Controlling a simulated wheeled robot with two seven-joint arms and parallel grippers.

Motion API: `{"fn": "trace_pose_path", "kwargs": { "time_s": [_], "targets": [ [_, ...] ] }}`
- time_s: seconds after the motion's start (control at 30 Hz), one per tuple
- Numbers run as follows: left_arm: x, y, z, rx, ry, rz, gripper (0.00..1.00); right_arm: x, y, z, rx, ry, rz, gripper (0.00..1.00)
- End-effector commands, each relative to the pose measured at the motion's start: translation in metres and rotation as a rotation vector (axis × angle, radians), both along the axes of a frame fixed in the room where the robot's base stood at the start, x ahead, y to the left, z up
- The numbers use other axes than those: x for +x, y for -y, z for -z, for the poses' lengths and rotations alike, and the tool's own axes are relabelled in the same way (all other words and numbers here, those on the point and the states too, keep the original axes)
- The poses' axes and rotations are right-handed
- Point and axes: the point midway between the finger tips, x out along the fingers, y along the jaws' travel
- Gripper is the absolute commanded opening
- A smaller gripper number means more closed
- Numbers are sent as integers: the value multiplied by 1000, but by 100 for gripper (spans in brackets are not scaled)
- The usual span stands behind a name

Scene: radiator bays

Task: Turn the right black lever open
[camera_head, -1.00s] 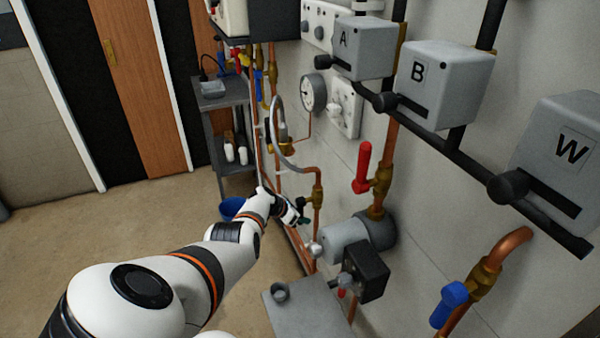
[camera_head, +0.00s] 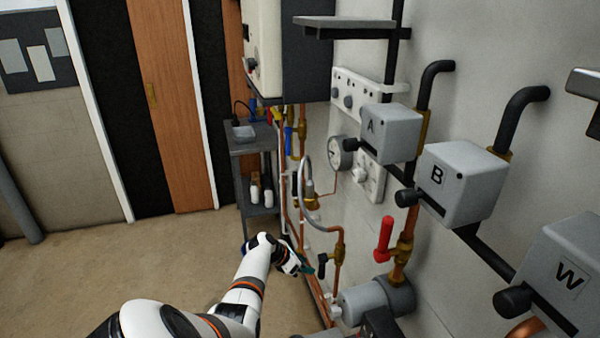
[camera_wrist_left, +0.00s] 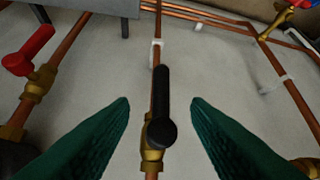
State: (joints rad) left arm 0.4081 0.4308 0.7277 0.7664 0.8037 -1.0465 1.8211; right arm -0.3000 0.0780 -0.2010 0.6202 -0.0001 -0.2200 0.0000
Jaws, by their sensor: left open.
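A black lever (camera_wrist_left: 161,100) sits on a brass valve (camera_wrist_left: 151,153) on a copper pipe. In the left wrist view it stands between the two green fingers of my left gripper (camera_wrist_left: 160,102), with a gap on each side, and appears roughly in line with the pipe. In the head view the black lever (camera_head: 322,265) is small beside its pipe, and my left gripper (camera_head: 307,267) is just left of it. The gripper is open and does not visibly touch the lever. My right gripper is in neither view.
A red lever (camera_head: 384,240) stands on a brass valve to the right, above a grey pump (camera_head: 375,299). Grey boxes A (camera_head: 391,133), B (camera_head: 462,185) and W (camera_head: 575,275) line the wall. A grey shelf (camera_head: 252,145) stands behind. Floor at left is clear.

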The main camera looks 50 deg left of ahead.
Motion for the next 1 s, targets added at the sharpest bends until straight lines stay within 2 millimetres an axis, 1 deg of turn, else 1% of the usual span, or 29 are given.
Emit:
{"fn": "trace_pose_path", "kwargs": {
  "time_s": [0.1,0.27,1.0],
  "targets": [
    [-9,-2,-9,1,0,1,43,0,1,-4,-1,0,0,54],
    [-15,-3,-15,-1,0,-1,43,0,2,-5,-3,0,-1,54],
    [-15,-3,-15,0,-1,0,43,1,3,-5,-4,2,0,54]
  ]
}}
